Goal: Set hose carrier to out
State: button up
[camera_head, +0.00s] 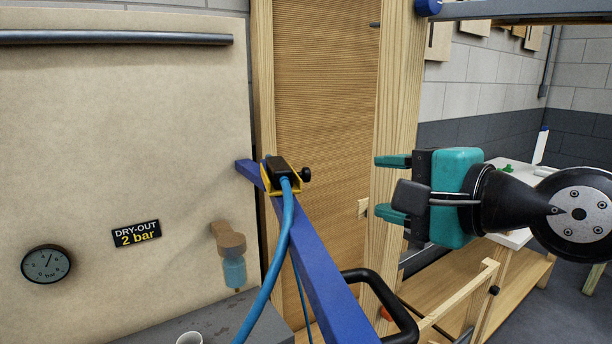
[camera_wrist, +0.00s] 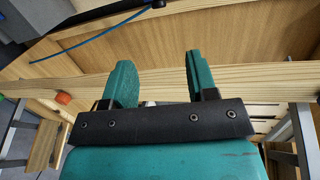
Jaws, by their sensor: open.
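The hose carrier (camera_head: 281,176), a black and yellow slide with a black knob on its right side, sits near the far upper end of a blue rail (camera_head: 318,262). A blue hose (camera_head: 278,262) runs from it down toward the front. My gripper (camera_head: 378,186) is teal, points left, and is open and empty. It is to the right of the carrier, clearly apart from it, in front of a wooden post. In the wrist view my two teal fingers (camera_wrist: 158,85) are spread with nothing between them. The carrier is not recognisable in the wrist view.
A black looped handle (camera_head: 392,300) stands below my gripper, right of the rail. A pale panel with a gauge (camera_head: 46,264) and a "DRY-OUT 2 bar" sign (camera_head: 136,234) is at left. A wooden frame (camera_head: 398,110) stands behind my gripper. Open space lies between gripper and carrier.

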aim_at(307, 175)
jog(key=p+x, duration=0.7)
jog(key=x, duration=0.9)
jog(key=shift+w+a+f, duration=0.1)
jog(key=shift+w+a, duration=0.1)
jog(key=shift+a, duration=0.15)
